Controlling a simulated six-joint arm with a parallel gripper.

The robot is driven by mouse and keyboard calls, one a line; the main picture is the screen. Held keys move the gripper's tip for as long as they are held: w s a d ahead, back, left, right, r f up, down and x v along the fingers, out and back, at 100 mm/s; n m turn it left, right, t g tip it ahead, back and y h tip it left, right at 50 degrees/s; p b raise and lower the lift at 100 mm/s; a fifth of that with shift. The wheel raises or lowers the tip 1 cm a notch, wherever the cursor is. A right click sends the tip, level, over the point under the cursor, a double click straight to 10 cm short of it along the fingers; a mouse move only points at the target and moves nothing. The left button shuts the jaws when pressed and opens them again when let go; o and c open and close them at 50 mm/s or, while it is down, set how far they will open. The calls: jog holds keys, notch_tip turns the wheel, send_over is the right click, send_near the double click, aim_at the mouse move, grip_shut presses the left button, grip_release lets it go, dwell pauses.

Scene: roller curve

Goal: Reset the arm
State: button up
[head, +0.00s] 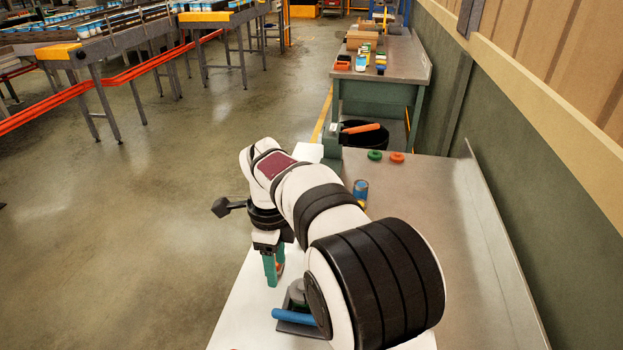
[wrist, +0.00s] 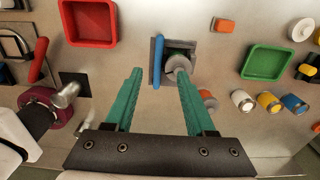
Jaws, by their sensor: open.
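My gripper (head: 271,282) hangs from my arm with its green fingers pointing down over the left part of the white work surface. In the wrist view my gripper (wrist: 158,76) is open, its two fingers well apart, with nothing held between them. In the head view the blue bar (head: 294,317) is partly hidden by my arm.
In the wrist view a red tray (wrist: 88,42) lies upper left and a green tray (wrist: 268,76) right. Several cans (wrist: 268,102) stand below the green tray. A can (head: 361,190) stands beside my arm. The metal bench (head: 440,215) at right has bare space beside a wall.

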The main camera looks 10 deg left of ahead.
jog(key=s+d+r+n, duration=0.3)
jog(key=s+d+r, duration=0.2)
jog(key=d, duration=0.4)
jog(key=s+d+f+n+y, duration=0.1)
jog(key=s+d+n, duration=0.3)
jog(key=s, duration=0.6)
jog(key=s+d+f+n, duration=0.1)
jog(key=s+d+n, duration=0.4)
jog(key=s+d, duration=0.3)
jog(key=s, duration=0.2)
jog(key=shift+s+d+f+y, duration=0.15)
jog(key=shift+s+d+y, duration=0.1)
jog(key=shift+s+y, duration=0.15)
jog(key=shift+w, duration=0.1)
